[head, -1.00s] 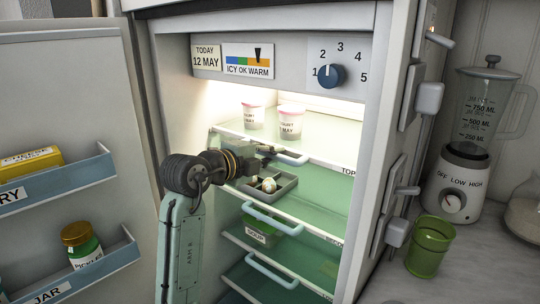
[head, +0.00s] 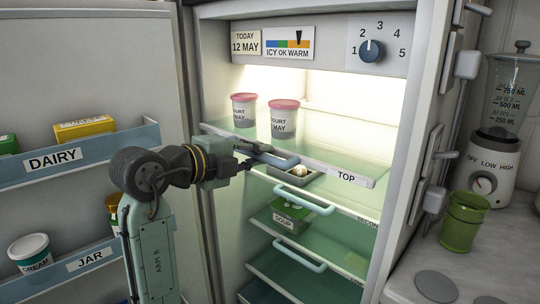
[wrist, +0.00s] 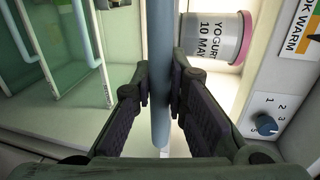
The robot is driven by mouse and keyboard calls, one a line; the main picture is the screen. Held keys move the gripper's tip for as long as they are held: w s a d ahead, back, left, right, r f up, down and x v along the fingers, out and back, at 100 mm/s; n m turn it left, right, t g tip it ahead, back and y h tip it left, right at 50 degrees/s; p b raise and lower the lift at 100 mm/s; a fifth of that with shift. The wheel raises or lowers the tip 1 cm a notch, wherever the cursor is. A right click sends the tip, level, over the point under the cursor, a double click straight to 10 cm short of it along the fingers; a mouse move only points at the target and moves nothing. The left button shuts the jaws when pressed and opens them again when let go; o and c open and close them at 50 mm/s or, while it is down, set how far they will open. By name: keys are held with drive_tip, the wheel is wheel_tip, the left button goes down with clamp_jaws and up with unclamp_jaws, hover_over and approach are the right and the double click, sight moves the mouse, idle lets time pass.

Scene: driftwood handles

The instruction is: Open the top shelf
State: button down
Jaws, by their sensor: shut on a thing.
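The top shelf (head: 325,172), a glass shelf labelled TOP, sticks out further than the shelf below it in the open fridge. Its pale blue handle (head: 284,161) is on the front edge. My gripper (head: 258,158) comes from the left and is shut on this handle. In the wrist view the handle (wrist: 160,70) is an upright bar between my two finger pads (wrist: 160,93). Two yogurt cups (head: 284,120) (head: 244,111) with pink lids stand upright on the top shelf. One cup also shows in the wrist view (wrist: 215,38).
Lower shelves have handles (head: 305,203) and a green soup box (head: 290,219). The open fridge door (head: 80,80) is left, a green cup (head: 460,222) and blender (head: 505,125) right.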

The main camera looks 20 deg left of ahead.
drive_tip(key=shift+v, duration=0.85)
drive_tip(key=shift+f, duration=0.2)
drive_tip(key=c, duration=1.6)
unclamp_jaws()
drive_tip(key=v, duration=1.2)
